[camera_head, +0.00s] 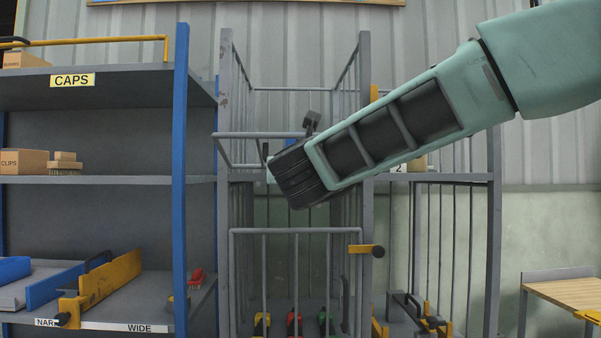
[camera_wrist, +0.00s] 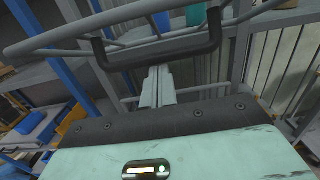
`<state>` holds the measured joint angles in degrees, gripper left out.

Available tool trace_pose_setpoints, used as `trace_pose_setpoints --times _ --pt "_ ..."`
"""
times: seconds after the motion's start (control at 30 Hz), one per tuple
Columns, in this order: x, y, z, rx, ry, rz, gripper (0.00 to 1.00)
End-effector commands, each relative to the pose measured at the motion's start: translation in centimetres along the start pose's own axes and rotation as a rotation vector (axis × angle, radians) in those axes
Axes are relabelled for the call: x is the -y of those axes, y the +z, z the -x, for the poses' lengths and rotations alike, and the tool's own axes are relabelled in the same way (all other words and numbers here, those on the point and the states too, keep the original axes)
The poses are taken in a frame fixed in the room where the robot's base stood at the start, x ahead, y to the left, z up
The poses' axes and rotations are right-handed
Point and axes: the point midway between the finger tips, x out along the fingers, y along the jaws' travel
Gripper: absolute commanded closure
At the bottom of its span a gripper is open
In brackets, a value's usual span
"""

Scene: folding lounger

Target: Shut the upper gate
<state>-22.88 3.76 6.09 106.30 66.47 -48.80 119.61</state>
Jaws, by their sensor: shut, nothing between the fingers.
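The upper gate (camera_head: 240,134) is a grey tube frame in the upper part of the middle rack. It stands away from the rack front, so it is open; its right part is hidden by my arm. Its black U-shaped handle (camera_wrist: 165,60) spans the upper part of the wrist view, fixed to the grey rails. My gripper (camera_wrist: 157,75) is shut and empty, with its pale fingers close to the middle of the handle. I cannot tell whether they touch it. In the head view my dark wrist covers the fingertips.
A lower gate (camera_head: 295,231) stands below, with a yellow latch and dark knob (camera_head: 377,251) at its right. A blue post (camera_head: 181,170) and shelves with boxes are to the left. A wooden-topped bench (camera_head: 565,290) is at the right.

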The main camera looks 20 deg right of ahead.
Motion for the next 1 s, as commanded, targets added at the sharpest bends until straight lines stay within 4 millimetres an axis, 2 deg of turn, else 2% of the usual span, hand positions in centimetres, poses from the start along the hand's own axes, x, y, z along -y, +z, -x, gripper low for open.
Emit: trace_pose_setpoints --times 0.03,0.2,0.67,1.0 --pt "0.0 2.0 -0.3 -0.026 -0.001 -0.002 1.00" --pt "-0.1 4.2 -0.9 -0.127 0.000 -0.002 1.00" --pt "0.0 9.1 -2.7 -0.405 0.000 -0.005 1.00" --pt "0.1 12.8 -5.3 -0.401 -0.001 -0.002 1.00"
